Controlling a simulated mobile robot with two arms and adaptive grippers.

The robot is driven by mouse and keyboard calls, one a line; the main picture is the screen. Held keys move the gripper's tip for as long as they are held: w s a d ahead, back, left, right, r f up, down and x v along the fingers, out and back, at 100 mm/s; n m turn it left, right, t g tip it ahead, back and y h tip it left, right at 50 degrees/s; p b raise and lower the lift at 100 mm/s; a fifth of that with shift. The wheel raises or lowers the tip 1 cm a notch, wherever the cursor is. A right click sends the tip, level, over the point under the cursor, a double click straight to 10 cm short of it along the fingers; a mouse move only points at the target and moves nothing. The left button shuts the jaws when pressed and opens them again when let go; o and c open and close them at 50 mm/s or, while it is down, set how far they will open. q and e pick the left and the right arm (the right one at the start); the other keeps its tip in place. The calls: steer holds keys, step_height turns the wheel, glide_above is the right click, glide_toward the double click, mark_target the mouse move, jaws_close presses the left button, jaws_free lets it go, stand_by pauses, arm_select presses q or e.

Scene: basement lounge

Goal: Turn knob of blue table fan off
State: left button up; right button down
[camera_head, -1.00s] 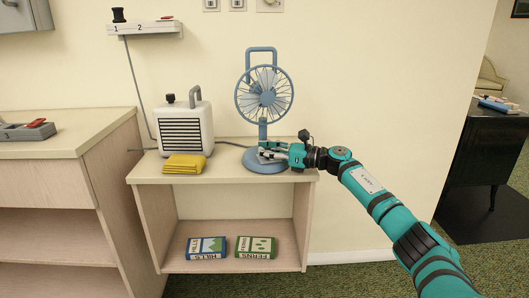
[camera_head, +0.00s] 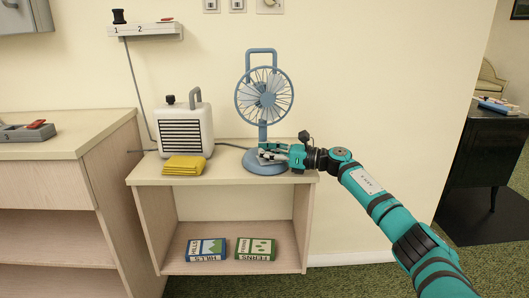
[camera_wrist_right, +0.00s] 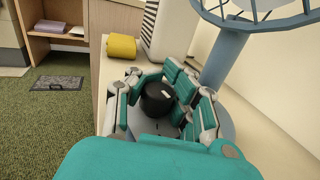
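The blue table fan (camera_head: 263,97) stands upright near the right end of the shelf unit's top. Its round base (camera_head: 262,168) is partly covered by my right gripper (camera_head: 266,153). In the right wrist view a black knob (camera_wrist_right: 157,99) with a white mark sits on the fan's blue base (camera_wrist_right: 223,118). My right gripper's fingers (camera_wrist_right: 158,77) are closed around the knob, on both sides of it. In the head view the knob is hidden by the fingers. My left gripper is not in view.
A white heater (camera_head: 184,125) and a folded yellow cloth (camera_head: 184,165) are left of the fan on the shelf top (camera_head: 225,167). Two books (camera_head: 206,248) lie on the lower shelf. The wall is close behind the fan.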

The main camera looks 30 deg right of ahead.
steer(key=c, duration=1)
jaws_free()
steer(key=shift+c, duration=0.2)
steer(key=v, duration=1.2)
